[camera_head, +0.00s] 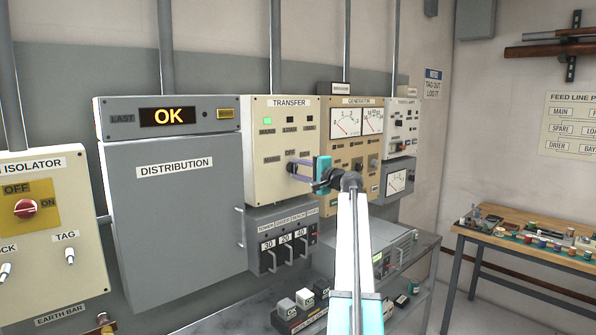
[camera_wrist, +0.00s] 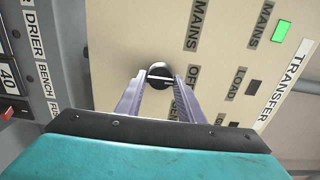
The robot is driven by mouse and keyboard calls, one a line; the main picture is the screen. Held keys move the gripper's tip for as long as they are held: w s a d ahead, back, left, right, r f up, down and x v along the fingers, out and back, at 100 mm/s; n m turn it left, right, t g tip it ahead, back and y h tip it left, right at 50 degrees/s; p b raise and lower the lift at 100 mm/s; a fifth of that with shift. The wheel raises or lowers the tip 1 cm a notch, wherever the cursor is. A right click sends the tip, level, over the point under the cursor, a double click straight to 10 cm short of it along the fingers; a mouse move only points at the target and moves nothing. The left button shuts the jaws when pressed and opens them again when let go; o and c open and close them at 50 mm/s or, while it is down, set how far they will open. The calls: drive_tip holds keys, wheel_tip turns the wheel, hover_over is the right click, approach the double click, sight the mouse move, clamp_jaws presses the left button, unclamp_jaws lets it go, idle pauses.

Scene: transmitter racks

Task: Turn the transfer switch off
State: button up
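The transfer panel (camera_head: 257,187) is a cream box titled TRANSFER, between the distribution cabinet and the generator panel. The knob's pointing direction is unclear. A green lamp (camera_wrist: 281,32) is lit beside MAINS; the LOAD lamp is dark.
The grey distribution cabinet (camera_head: 175,215) with an OK display stands left, the generator panel (camera_head: 340,140) close at right. Breakers (camera_head: 283,252) hang just below the transfer panel. A shelf below holds small blocks. A workbench (camera_head: 530,255) stands far right.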

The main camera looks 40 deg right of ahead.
drive_tip(key=shift+o, duration=1.4)
drive_tip(key=s+a+b, duration=0.1)
drive_tip(key=s+b, duration=0.3)
drive_tip(key=s, duration=0.9)
drive_tip(key=shift+s, duration=0.4)
